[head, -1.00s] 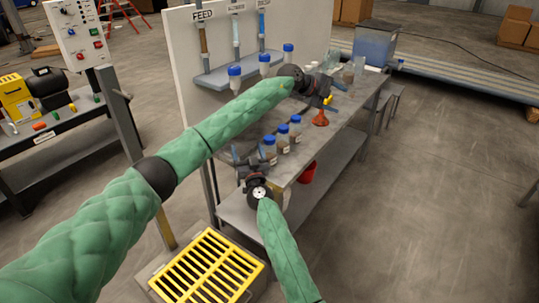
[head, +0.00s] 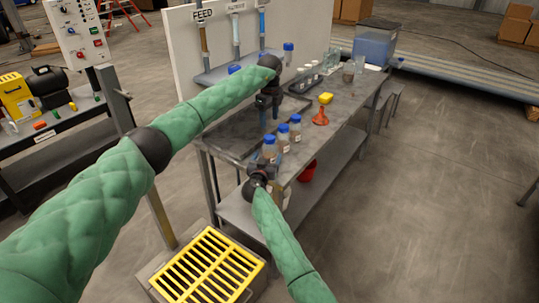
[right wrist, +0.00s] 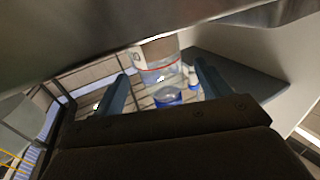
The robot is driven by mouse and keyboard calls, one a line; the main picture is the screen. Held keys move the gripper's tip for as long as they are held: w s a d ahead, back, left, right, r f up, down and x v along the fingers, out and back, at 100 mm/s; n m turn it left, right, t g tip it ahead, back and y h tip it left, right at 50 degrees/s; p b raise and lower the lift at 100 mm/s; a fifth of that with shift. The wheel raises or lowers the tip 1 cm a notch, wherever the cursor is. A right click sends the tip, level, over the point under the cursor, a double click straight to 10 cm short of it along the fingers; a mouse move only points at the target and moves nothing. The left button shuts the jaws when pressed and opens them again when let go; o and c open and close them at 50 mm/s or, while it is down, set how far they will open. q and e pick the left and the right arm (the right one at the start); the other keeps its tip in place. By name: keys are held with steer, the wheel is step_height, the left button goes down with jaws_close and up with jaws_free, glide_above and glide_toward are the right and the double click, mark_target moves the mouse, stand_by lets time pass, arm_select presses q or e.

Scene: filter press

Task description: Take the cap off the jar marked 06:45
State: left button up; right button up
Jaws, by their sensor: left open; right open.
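Several brown-filled jars with blue caps stand in a row along the bench's front edge: a near jar (head: 270,152), a middle jar (head: 283,141) and a far jar (head: 295,131). Their labels are too small to read, so I cannot tell which is marked 06:45. My left gripper (head: 269,119) points down, open, above the bench just behind the near jar. My right gripper (head: 262,165) is open at the bench's front edge, close to the near jar. In the right wrist view, a clear container (right wrist: 158,68) and a blue cap (right wrist: 167,95) show between its spread fingers; contact is unclear.
An orange funnel (head: 320,118) and a yellow object (head: 326,98) lie farther along the bench (head: 235,138). A red bucket (head: 307,172) is below. A yellow grate (head: 210,265) lies in front.

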mark_target(268, 156)
steer(key=shift+x, duration=2.1)
